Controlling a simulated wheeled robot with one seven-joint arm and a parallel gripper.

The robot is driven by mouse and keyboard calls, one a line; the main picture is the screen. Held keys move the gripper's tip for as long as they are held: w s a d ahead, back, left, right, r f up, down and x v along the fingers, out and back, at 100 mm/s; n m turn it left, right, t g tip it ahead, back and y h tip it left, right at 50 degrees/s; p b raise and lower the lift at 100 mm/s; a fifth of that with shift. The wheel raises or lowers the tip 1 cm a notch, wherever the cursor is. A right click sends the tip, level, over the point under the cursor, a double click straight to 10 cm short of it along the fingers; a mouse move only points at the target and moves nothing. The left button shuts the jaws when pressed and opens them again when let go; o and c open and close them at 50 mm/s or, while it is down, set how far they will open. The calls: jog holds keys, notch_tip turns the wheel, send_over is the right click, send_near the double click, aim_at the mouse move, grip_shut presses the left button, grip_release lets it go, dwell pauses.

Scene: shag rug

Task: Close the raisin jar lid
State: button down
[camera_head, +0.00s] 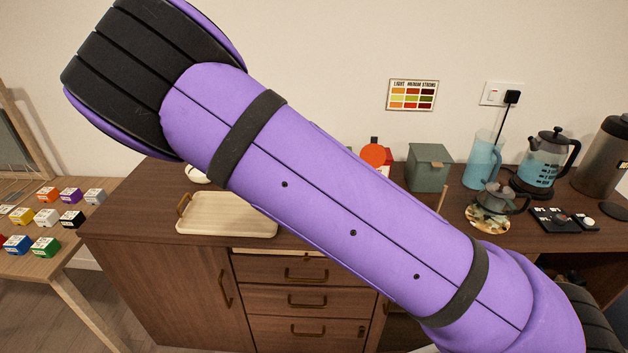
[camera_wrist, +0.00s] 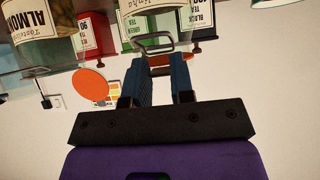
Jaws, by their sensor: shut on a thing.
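In the wrist view my gripper (camera_wrist: 160,74) has its dark fingers closed around a grey metal wire loop (camera_wrist: 152,43); the part right between the fingertips is small and hard to make out. Behind the loop is a glass jar with a printed label, cut by the top edge; I cannot read it as raisin. A second glass jar (camera_wrist: 42,28), labelled "ALMO...", is at the upper left. I cannot tell the raisin lid's angle. In the head view my own arm crosses the picture and hides my gripper and the jars.
Red (camera_wrist: 87,38) and black-labelled (camera_wrist: 201,18) tea tins are near the fingers. An orange disc (camera_head: 374,155) stands on the counter. A wooden tray (camera_head: 228,215) is left, a green box (camera_head: 429,167), pitcher (camera_head: 483,160) and kettle (camera_head: 545,160) are right.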

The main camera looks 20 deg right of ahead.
jog(key=shift+s+f, duration=0.15)
jog(key=shift+f, duration=0.2)
jog(key=c, duration=1)
grip_release()
jog(key=shift+o, duration=0.2)
jog(key=shift+r, duration=0.15)
jog(key=v, duration=1)
jog(key=shift+s+r, duration=0.15)
jog(key=shift+s, duration=0.05)
